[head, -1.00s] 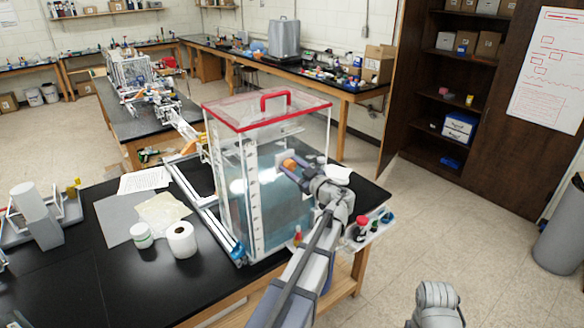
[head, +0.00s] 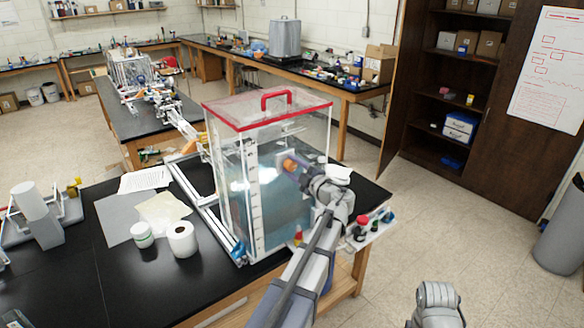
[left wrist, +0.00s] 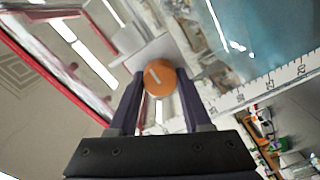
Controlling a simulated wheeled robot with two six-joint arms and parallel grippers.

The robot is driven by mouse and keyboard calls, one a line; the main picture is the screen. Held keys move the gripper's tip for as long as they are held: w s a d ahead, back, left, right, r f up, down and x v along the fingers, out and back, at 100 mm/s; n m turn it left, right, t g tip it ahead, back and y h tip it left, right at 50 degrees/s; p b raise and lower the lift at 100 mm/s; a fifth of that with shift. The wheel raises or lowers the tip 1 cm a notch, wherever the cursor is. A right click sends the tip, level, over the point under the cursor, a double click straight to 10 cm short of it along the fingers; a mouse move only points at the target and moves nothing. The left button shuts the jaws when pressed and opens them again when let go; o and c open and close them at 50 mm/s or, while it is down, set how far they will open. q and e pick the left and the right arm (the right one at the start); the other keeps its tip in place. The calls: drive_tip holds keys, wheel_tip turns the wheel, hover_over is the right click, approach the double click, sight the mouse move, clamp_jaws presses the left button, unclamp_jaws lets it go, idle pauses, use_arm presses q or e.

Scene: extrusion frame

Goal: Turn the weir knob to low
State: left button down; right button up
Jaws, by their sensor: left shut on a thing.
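The weir knob (head: 289,165) is orange and sits on the right side of the clear water tank (head: 252,190). In the left wrist view the round knob (left wrist: 159,81) faces me, with a short white pointer mark slanting across its face. Any dial lettering around it is too small or hidden to read. My left gripper (head: 294,170) reaches the tank's right side and is shut on the knob. Its two dark fingers (left wrist: 161,86) lie on either side of the knob in the left wrist view.
The tank has a red-edged lid with a red handle (head: 276,97). A small shelf (head: 376,228) with red- and green-topped items sits close to my left wrist.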

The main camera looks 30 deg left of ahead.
use_arm(q)
drive_tip(key=shift+f+n, duration=0.1)
drive_tip(key=shift+n, duration=0.2)
idle(0.4)
drive_tip(key=shift+c, duration=1.7)
unclamp_jaws()
drive_tip(key=v, duration=0.8)
drive_tip(key=shift+a, duration=0.1)
